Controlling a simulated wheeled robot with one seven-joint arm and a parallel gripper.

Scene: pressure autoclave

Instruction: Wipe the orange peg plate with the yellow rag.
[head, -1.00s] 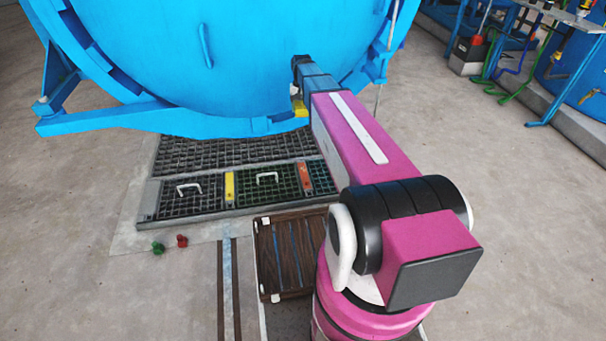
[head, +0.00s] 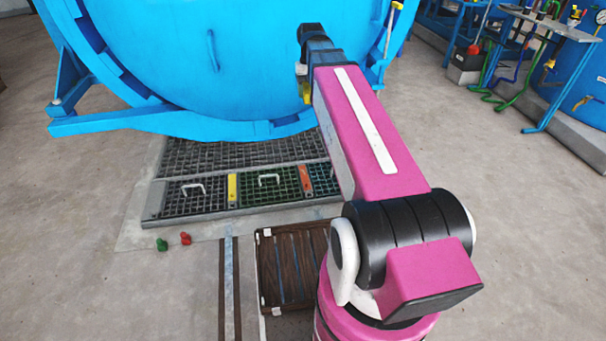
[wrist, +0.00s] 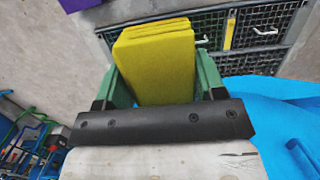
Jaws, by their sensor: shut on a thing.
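My gripper (wrist: 163,82) is shut on the yellow rag (wrist: 155,55), a thick folded block between two green fingers in the wrist view. In the head view a bit of the rag (head: 306,93) shows below the wrist, in front of the blue vessel; the fingers are mostly hidden by my arm there. The orange peg plate (head: 307,180) is a narrow upright strip on the floor grating, left of my forearm. The rag is held up, apart from the plate. I cannot make out the orange plate in the wrist view.
A yellow plate (head: 232,187) lies on the same grating (head: 193,205), with white handles on the panels. The big blue vessel (head: 200,60) stands close behind. A brown slatted crate (head: 283,265) is near my base. Green (head: 162,244) and red (head: 185,238) pieces lie on the floor.

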